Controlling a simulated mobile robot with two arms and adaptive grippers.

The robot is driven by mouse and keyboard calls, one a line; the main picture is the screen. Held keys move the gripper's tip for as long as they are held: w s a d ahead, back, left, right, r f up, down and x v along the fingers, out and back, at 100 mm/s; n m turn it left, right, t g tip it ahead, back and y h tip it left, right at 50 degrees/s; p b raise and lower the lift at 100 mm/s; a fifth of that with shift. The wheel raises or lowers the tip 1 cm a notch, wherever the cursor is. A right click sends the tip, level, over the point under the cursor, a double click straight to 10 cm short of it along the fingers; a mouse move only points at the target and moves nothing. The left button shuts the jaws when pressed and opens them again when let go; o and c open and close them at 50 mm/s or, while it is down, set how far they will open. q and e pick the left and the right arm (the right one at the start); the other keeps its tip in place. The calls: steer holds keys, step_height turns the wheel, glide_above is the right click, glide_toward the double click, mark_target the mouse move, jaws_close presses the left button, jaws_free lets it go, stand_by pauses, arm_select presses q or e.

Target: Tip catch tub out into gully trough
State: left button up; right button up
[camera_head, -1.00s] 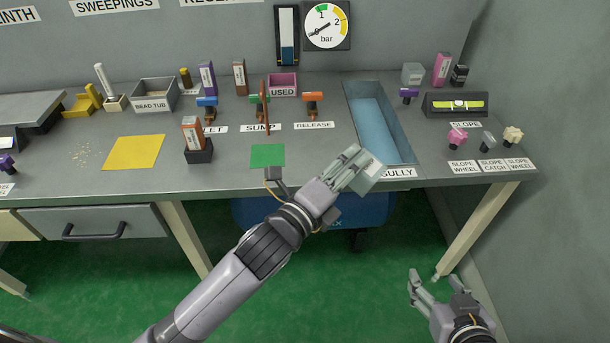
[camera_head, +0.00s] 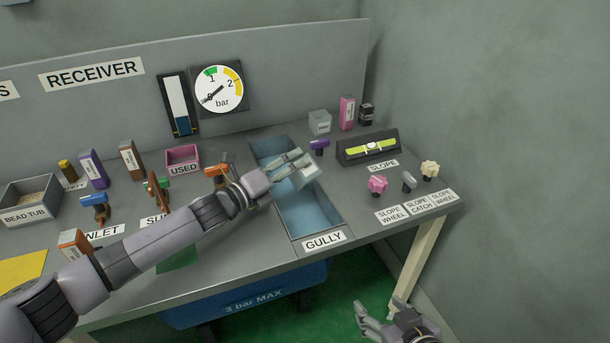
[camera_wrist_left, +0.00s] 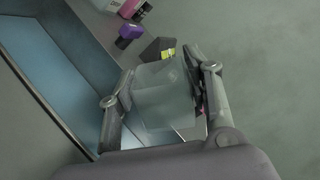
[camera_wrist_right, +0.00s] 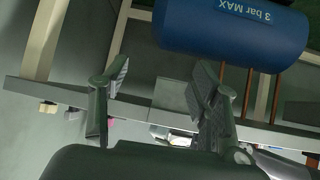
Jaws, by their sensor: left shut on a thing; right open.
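My left gripper (camera_head: 292,168) is shut on the catch tub (camera_head: 305,175), a small clear, greyish box with a pale label. It holds the tub over the gully trough (camera_head: 322,217), a long blue-lined basin sunk in the bench. In the left wrist view the tub (camera_wrist_left: 163,98) sits between the two fingers, with the trough (camera_wrist_left: 50,65) at the left. The tub looks tilted; whether anything is in it I cannot tell. My right gripper (camera_head: 375,312) is open and empty, low in front of the bench; its spread fingers show in the right wrist view (camera_wrist_right: 160,90).
Right of the trough are a purple valve handle (camera_head: 319,146), a level (camera_head: 368,149), and the slope knobs (camera_head: 377,184). A similar clear box (camera_head: 320,122) stands behind. An orange valve (camera_head: 217,173) is left. A blue tank (camera_head: 250,300) lies under the bench.

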arm_select(q)
steer(key=shift+w+a+f, duration=0.15)
steer(key=shift+w+a, duration=0.05)
steer(key=shift+w, duration=0.25)
steer(key=shift+s, duration=0.1)
steer(key=shift+s+d+m+b, duration=0.1)
steer(key=shift+m+b, duration=0.8)
steer(key=shift+m, duration=0.2)
steer(key=shift+s+m+b, duration=0.1)
steer(key=shift+m+b, duration=0.55)
steer(key=shift+m, duration=0.25)
arm_select(e)
steer(key=w+a+r+t+y, duration=0.1)
steer(key=w+a+r+t, duration=0.1)
steer(key=w+r+t, duration=0.3)
steer(key=w+a+r+t+y, duration=0.1)
steer(key=r+t, duration=0.2)
steer(key=r, duration=0.3)
arm_select(q)
steer(key=m+b, duration=0.2)
steer(key=m, duration=0.4)
steer(key=shift+d, duration=0.15)
steer(key=shift+m, duration=0.8)
arm_select(e)
steer(key=s+r+t+y, duration=0.2)
steer(key=r+t, duration=0.4)
steer(key=r, duration=0.4)
steer(key=shift+s+a+r+n+y, duration=0.2)
steer(key=shift+s+a+n+y, duration=0.15)
steer(key=shift+s, duration=0.55)
